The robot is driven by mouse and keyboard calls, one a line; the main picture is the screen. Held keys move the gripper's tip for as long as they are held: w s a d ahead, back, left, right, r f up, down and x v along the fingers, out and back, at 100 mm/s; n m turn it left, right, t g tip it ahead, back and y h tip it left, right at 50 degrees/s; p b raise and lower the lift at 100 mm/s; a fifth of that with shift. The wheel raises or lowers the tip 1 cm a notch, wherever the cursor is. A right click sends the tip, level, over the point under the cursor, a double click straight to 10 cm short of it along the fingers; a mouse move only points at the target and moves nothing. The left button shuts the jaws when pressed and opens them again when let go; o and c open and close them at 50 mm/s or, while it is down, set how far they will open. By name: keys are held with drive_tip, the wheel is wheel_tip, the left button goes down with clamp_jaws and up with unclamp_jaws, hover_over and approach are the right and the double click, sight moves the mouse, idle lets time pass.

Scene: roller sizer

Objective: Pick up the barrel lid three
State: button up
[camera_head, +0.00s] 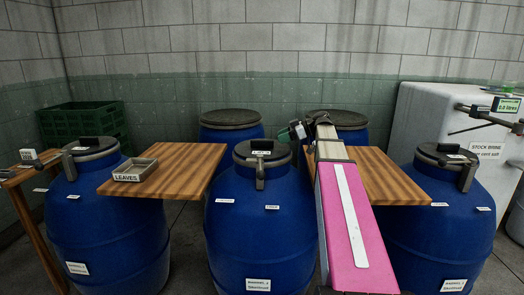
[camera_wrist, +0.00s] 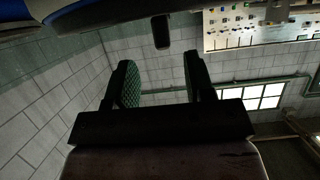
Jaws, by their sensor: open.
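Three blue barrels with dark lids stand in the front row, at left, middle and right. The right barrel's lid (camera_head: 447,157) has a dark clamp handle at its side; its barrel's front label is too small to read surely. The middle lid (camera_head: 262,152) and left lid (camera_head: 91,149) are also on their barrels. My gripper (camera_head: 296,131) is above and beside the middle lid, to the left of my pink arm. In the wrist view my gripper (camera_wrist: 160,82) is open with nothing between its green-padded fingers. A dark lid rim (camera_wrist: 100,14) crosses the top left there.
Two more lidded barrels (camera_head: 231,119) stand behind. Wooden boards (camera_head: 196,163) lie between the front barrels; the left one holds a box marked LEAVES (camera_head: 135,170). A green crate (camera_head: 83,124) is at back left. A white tank (camera_head: 425,115) stands at right.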

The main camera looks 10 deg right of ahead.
sight(271, 140)
drive_tip(key=shift+s+x, duration=0.2)
drive_tip(key=shift+x, duration=2.6)
clamp_jaws()
